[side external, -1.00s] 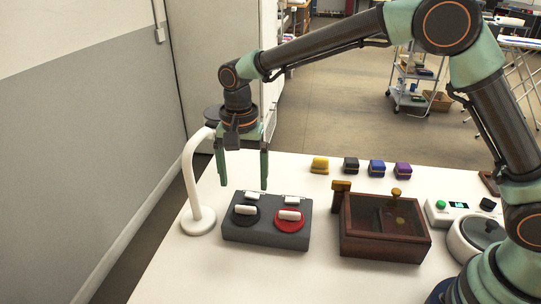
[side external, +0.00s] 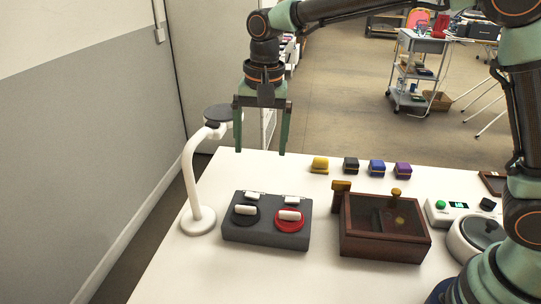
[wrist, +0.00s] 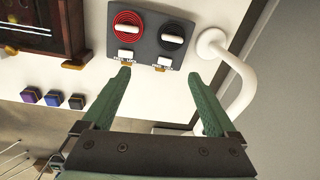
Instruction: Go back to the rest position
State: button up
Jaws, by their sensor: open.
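My gripper (side external: 260,152) is open and empty. In the side external view it hangs with its fingers pointing down, above the far left part of the white table (side external: 165,275). It is apart from everything on the table. In the wrist view my gripper (wrist: 166,102) shows two green fingers spread wide with nothing between them. A dark grey box (side external: 265,236) with a black disc and a red disc, each with a white handle, sits below and nearer the camera. The box also shows in the wrist view (wrist: 150,47), beyond the fingertips.
A white curved stand (side external: 187,175) with a dark round top rises left of my gripper. A brown wooden box (side external: 385,247) sits right of the grey box. Yellow (side external: 320,165), black (side external: 351,165), blue (side external: 377,168) and purple (side external: 402,170) blocks line the table's back.

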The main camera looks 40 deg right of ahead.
jog(key=s+d+r+n+t, duration=0.1)
jog(key=s+d+n+t, duration=0.1)
jog(key=s+d, duration=0.5)
jog(key=s+d+r+n+t, duration=0.2)
jog(key=s+d+n, duration=0.3)
jog(key=s+d, duration=0.3)
jog(key=shift+s+d+r+t, duration=0.25)
jog(key=shift+d+t, duration=0.15)
jog(key=shift+d, duration=0.25)
